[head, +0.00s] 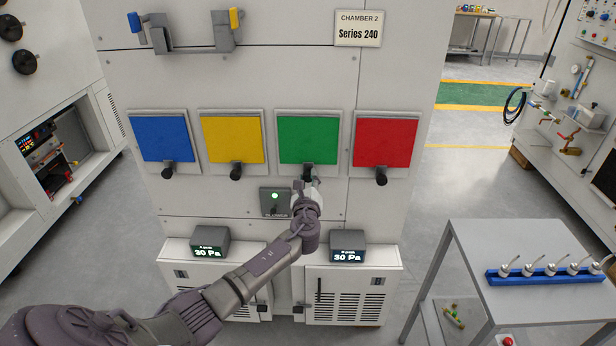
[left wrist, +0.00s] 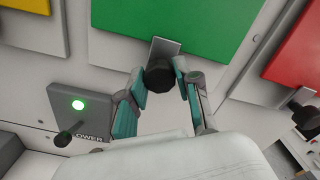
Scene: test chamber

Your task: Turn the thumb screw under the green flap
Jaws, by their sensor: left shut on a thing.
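The green flap (head: 308,139) is shut on the front panel of the chamber, between the yellow and red flaps. It also fills the top of the left wrist view (left wrist: 185,25). A black thumb screw (left wrist: 159,76) sits on a small bracket at the flap's lower edge. My left gripper (head: 308,180) reaches up to this screw. In the left wrist view its two fingers (left wrist: 161,84) are shut on the screw's head, one on each side. My right gripper is in neither view.
Blue (head: 163,138), yellow (head: 233,139) and red (head: 382,141) flaps have black screws below them. A power box (head: 274,203) with a green light and switch is just left of my gripper. A grey table (head: 480,250) with a blue rack (head: 545,274) stands at right.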

